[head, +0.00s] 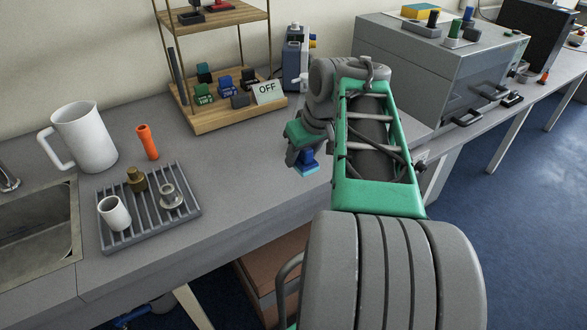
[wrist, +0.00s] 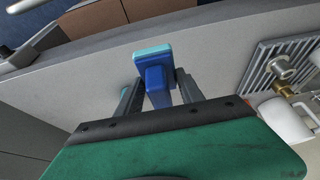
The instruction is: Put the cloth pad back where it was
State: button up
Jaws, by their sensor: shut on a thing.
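The cloth pad has a blue block-shaped grip with a pale blue pad face (head: 306,169). In the wrist view, the cloth pad (wrist: 152,50) shows its blue grip between the two grey fingers. My gripper (wrist: 157,78) is shut on that grip. In the head view, my gripper (head: 301,152) is over the front part of the grey counter, right of the ribbed tray, and partly hides the pad. I cannot tell whether the pad touches the counter.
A wooden shelf (head: 217,117) with blocks and an OFF sign stands behind my gripper. Bare counter lies between.

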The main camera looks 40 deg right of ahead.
send_near(291, 170)
jog(key=shift+w+a+f, duration=0.1)
jog(key=shift+w+f, duration=0.7)
jog(key=shift+w, duration=0.1)
jog(key=x, duration=0.1)
jog(key=p+x, duration=0.1)
jog(key=x, duration=0.1)
jog(key=shift+s+f, duration=0.25)
jog(key=shift+f, duration=0.55)
jog(key=o, duration=1.3)
